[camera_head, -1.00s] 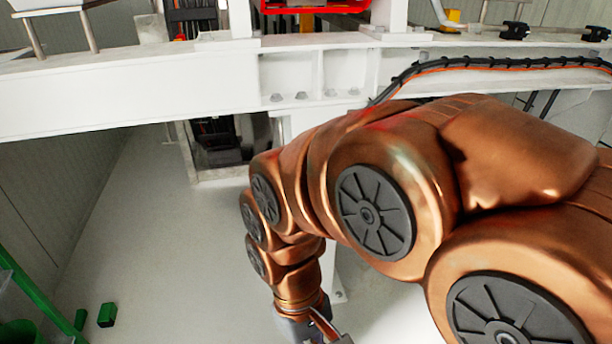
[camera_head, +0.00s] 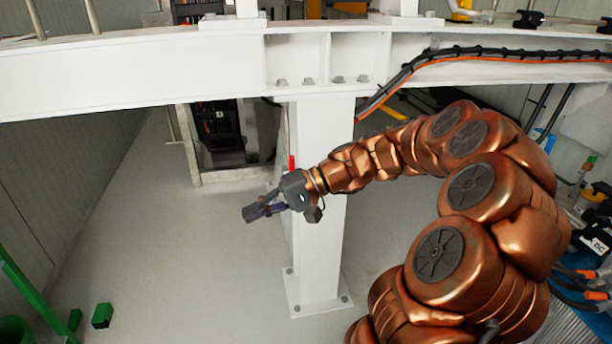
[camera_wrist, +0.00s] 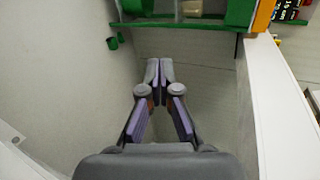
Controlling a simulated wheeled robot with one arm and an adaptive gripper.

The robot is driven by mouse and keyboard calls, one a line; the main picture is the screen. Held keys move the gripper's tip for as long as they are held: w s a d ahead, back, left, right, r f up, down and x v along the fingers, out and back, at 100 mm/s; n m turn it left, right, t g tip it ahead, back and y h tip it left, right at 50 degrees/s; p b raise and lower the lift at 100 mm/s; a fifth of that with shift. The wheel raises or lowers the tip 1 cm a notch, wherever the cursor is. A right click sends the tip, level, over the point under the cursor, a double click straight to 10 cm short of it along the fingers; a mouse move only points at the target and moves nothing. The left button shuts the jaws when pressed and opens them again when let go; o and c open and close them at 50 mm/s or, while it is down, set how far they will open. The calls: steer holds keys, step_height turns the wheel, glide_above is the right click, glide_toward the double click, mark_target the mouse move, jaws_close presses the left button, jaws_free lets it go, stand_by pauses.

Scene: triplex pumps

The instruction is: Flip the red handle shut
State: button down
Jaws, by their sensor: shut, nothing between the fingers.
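A small upright red piece (camera_head: 292,163), which looks like the red handle, shows at the left edge of the white post, just above my gripper's body in the head view. Its lower part is hidden behind my gripper, and I cannot tell its exact position. My gripper (camera_head: 249,213) is left of the post, with its fingers pointing left and slightly down, away from the red piece. In the wrist view my gripper (camera_wrist: 159,65) has its fingertips together with nothing between them. No red handle shows clearly in the wrist view.
The white post (camera_head: 318,250) stands on a bolted foot under a white beam (camera_head: 150,82). A black cable bundle (camera_head: 480,53) runs along the beam at right. Green blocks (camera_head: 102,315) lie on the floor at lower left. Open floor lies left of the post.

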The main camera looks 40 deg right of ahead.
steer(key=w+d+m+t+b, duration=0.1)
steer(key=w+d+m+t, duration=0.3)
steer(key=d, duration=0.8)
steer(key=m+t+h+b, duration=0.1)
steer(key=m+t+h, duration=0.15)
steer(key=t, duration=0.35)
glide_toward(307, 167)
steer(key=s+a+r, duration=0.1)
steer(key=s+r, duration=0.1)
steer(key=shift+s+a, duration=0.1)
steer(key=shift+a, duration=0.2)
steer(key=shift+b+x, duration=2.05)
steer(key=shift+x, duration=3)
